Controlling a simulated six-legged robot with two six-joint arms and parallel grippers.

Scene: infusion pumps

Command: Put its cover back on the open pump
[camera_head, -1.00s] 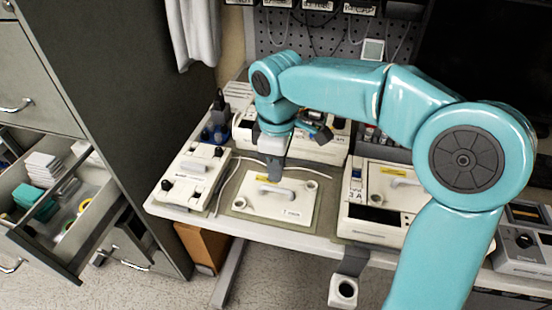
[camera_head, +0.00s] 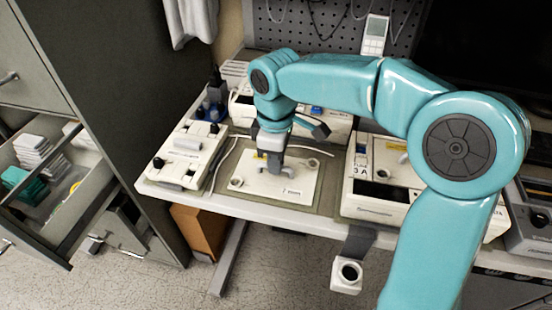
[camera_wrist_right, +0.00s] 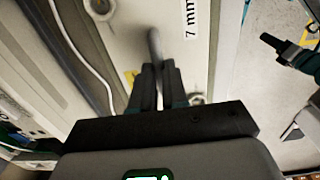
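The cover is a flat cream plate (camera_head: 300,183) with a grey bar handle and a ring at each of two corners. It lies on the grey-green mat (camera_head: 323,201) near the table's front edge. It also shows in the right wrist view (camera_wrist_right: 188,60) with a "7 mm" label. My right gripper (camera_head: 274,172) is down at the handle (camera_wrist_right: 154,45). Its fingers (camera_wrist_right: 159,68) stand close together with the handle between them and look shut on it. The head view hides most of the handle behind the gripper.
A cream pump with black knobs (camera_head: 187,150) stands left of the cover. A pump marked "3 A" (camera_head: 378,205) stands to the right, another cream unit (camera_head: 337,125) behind. A white cable (camera_head: 216,165) runs between the left pump and cover. An open drawer (camera_head: 75,205) is at left.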

